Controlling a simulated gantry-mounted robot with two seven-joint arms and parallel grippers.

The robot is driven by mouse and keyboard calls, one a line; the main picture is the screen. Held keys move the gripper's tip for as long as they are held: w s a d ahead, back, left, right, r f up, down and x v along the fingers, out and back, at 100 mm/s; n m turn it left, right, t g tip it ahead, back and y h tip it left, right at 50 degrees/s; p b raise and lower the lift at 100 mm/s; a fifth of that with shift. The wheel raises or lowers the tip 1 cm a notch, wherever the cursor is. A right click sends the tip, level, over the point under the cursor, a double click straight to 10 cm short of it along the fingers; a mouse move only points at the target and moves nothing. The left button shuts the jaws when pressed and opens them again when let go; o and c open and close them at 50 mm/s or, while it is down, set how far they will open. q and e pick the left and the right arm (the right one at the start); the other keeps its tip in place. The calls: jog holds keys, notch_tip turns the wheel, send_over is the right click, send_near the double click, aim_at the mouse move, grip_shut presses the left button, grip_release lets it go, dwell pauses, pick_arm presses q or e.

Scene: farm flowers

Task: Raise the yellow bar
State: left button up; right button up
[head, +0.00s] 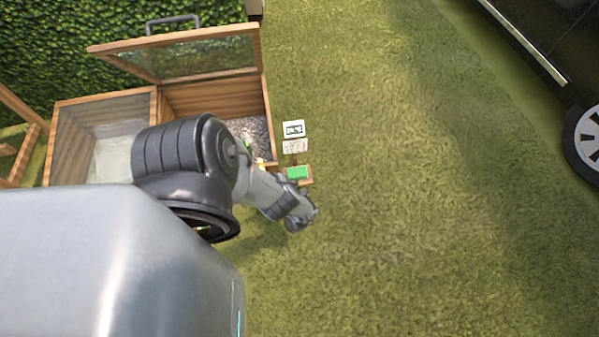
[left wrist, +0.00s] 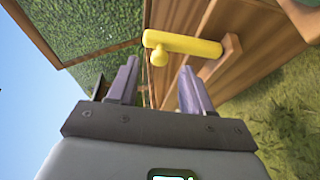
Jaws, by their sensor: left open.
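The yellow bar (left wrist: 190,44) shows in the left wrist view as a thick rod with a small round knob at its left end. It is at the outer wall of a wooden box (left wrist: 225,22) and meets a wooden piece at its right end. My left gripper (left wrist: 158,70) is open and empty. Its two grey fingers point toward the bar, with the knob showing between their tips and not clamped. In the head view only a small yellow bit (head: 261,162) shows beside my arm, which hides the rest. My right gripper is not in view.
The wooden planter box (head: 168,92) has two compartments, with a framed glass lid (head: 185,62) raised over the right one. A small sign (head: 294,130) and a green block (head: 297,173) stand by its right corner. Open grass (head: 420,200) lies right, with a dark car (head: 555,40) beyond.

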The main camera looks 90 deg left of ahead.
pick_arm(q)
jog(key=v, duration=0.7)
jog(key=shift+s, duration=0.1)
